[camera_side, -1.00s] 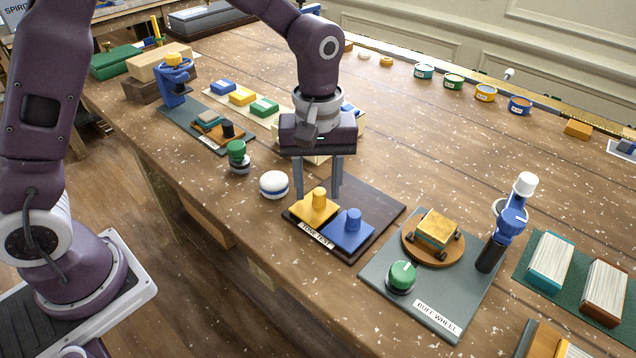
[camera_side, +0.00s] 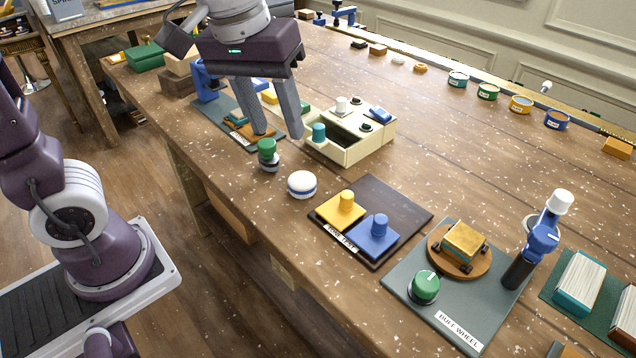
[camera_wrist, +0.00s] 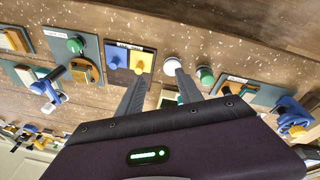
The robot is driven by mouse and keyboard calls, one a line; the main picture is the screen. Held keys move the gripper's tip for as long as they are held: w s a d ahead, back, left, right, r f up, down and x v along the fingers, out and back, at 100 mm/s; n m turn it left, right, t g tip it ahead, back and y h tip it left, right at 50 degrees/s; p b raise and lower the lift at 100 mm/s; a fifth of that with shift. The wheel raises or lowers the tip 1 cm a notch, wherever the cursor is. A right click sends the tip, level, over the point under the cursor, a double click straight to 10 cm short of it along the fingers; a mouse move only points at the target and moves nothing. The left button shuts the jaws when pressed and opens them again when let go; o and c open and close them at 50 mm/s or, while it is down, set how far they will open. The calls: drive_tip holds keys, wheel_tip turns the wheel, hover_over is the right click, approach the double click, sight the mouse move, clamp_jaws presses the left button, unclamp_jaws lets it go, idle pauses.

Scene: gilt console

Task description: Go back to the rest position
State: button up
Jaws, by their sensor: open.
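My gripper (camera_side: 280,134) is open and empty, raised above the bench (camera_side: 480,160) in the side view. Its two grey fingers point down and apart, in front of a cream box (camera_side: 376,138) and a grey-green board at the back left. The wrist view also shows the gripper (camera_wrist: 158,78) with nothing between its fingers. A yellow block with a peg (camera_side: 338,212) and a blue block with a peg (camera_side: 372,240) sit side by side on a dark board (camera_side: 398,205), clear of the gripper. How high the fingertips are is hard to tell.
The cream box has an open drawer (camera_side: 330,152) facing front. A green-topped knob (camera_side: 267,152) and a white round knob (camera_side: 302,184) stand near the front edge. A buff wheel board (camera_side: 405,300) with a blue clamp (camera_side: 541,236) is at right. The middle-right bench is clear.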

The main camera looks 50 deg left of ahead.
drive_tip(key=s+a+m+t, duration=0.1)
drive_tip(key=s+a+m, duration=0.1)
drive_tip(key=s, duration=0.4)
drive_tip(key=s+a+m+t, duration=0.1)
drive_tip(key=s+m+t, duration=0.1)
drive_tip(key=s, duration=0.4)
drive_tip(key=shift+a+f+m, duration=0.3)
drive_tip(key=shift+a+m, duration=0.05)
drive_tip(key=shift+m, duration=0.15)
drive_tip(key=shift+w, duration=0.1)
idle(0.5)
